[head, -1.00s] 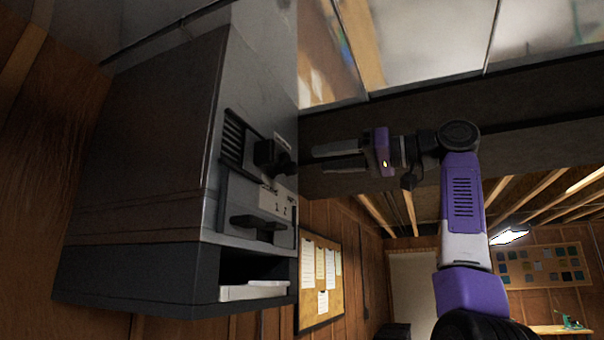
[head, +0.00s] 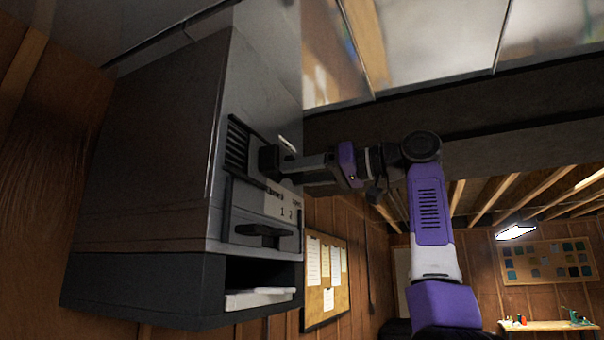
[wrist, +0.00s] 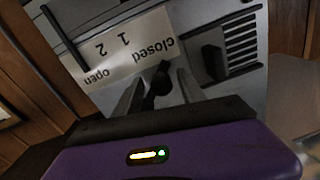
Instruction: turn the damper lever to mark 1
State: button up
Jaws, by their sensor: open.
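The damper lever (wrist: 157,82) is a dark bar with a rounded end on the grey cabinet's front (head: 236,200). In the wrist view its narrow tip lies by the word "closed" on the white label (wrist: 120,45), away from marks 1 and 2. The label also shows in the head view (head: 283,207). My gripper (wrist: 158,86) is open, its two fingers on either side of the lever; I cannot tell whether either touches it. In the head view my gripper (head: 292,170) reaches the panel from the right and hides the lever.
A black block (head: 268,158) sits beside the vent slots (head: 237,143), close to my fingers. A dark handle (head: 262,232) sticks out below the label, above an open shelf (head: 258,297). A dark beam (head: 450,120) runs above my arm. Open room lies to the right.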

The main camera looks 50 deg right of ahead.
grip_shut()
dwell(1.4)
